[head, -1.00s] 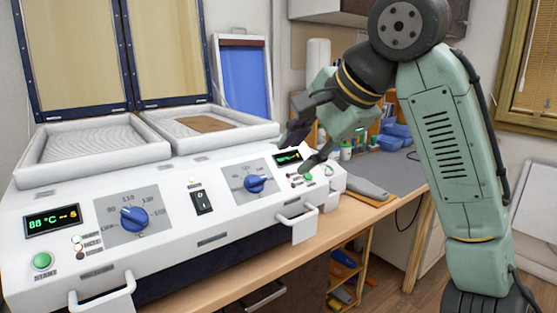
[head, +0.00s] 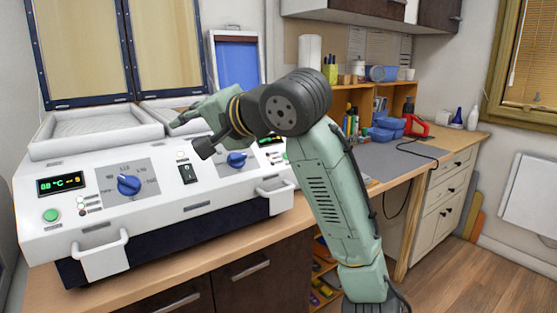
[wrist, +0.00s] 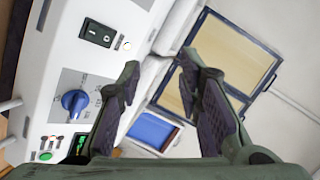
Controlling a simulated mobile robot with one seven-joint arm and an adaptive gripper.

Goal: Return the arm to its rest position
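My green arm reaches across the front of the white forming machine (head: 90,225), and my gripper (head: 188,135) hangs above its control panel, near the black switch (head: 189,173). In the wrist view my gripper (wrist: 160,68) shows its two dark-padded fingers spread apart, with nothing between them. The machine's panel, with a blue knob (wrist: 74,101) and the switch (wrist: 97,33), lies to the left in that view. My arm hides part of the right-hand tray and panel in the head view.
The two framed lids (head: 82,50) stand raised behind the trays. A blue-panelled frame (head: 237,65) leans at the back. A wooden workbench with a grey mat (head: 395,160), blue containers (head: 385,128) and a red tool (head: 417,122) extends right. Open floor (head: 450,270) lies at lower right.

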